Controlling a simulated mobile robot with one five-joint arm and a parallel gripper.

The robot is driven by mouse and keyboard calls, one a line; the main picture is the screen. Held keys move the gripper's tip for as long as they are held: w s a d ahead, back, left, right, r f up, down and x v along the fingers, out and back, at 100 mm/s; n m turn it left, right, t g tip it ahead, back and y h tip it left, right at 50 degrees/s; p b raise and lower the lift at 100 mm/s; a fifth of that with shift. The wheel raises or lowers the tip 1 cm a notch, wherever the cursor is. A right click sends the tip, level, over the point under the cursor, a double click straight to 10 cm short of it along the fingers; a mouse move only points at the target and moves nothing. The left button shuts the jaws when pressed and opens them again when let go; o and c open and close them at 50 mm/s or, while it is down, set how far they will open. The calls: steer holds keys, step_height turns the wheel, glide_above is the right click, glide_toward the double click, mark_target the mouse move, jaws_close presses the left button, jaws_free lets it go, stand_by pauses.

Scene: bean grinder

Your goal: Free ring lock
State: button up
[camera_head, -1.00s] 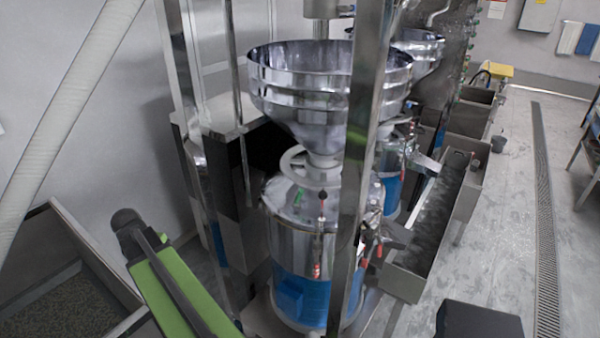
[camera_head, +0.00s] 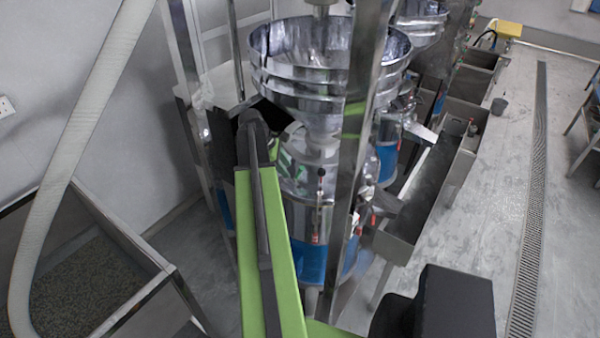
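A pale ring (camera_head: 313,164) sits around the neck under the steel hopper (camera_head: 300,80) of the nearest grinder. My arm and a steel post partly hide the ring's surroundings. The grinder's steel drum (camera_head: 308,208) is below it, with a small red-tipped lever (camera_head: 321,174) on the front. My green arm link reaches up in front of the grinder's left side, its dark end left of the ring in the picture. I cannot tell whether that end touches anything. I cannot make out gripper fingers in this view.
A steel post (camera_head: 350,150) stands right in front of the hopper. A second grinder (camera_head: 390,150) stands behind, with a steel trough (camera_head: 425,195) on the right. A bin of beans (camera_head: 90,285) and a pale hose (camera_head: 75,150) are at left. Open floor (camera_head: 490,230) lies right.

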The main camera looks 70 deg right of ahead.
mark_target(300, 171)
steer(key=s+d+f+b, duration=0.3)
steer(key=s+f+b, duration=0.1)
steer(key=shift+d, duration=0.3)
steer(key=shift+s+d+f+b, duration=0.2)
steer(key=shift+s+f+b, duration=0.05)
steer(key=shift+f+b, duration=0.1)
jaws_close()
steer(key=shift+r, duration=0.1)
stand_by(0.8)
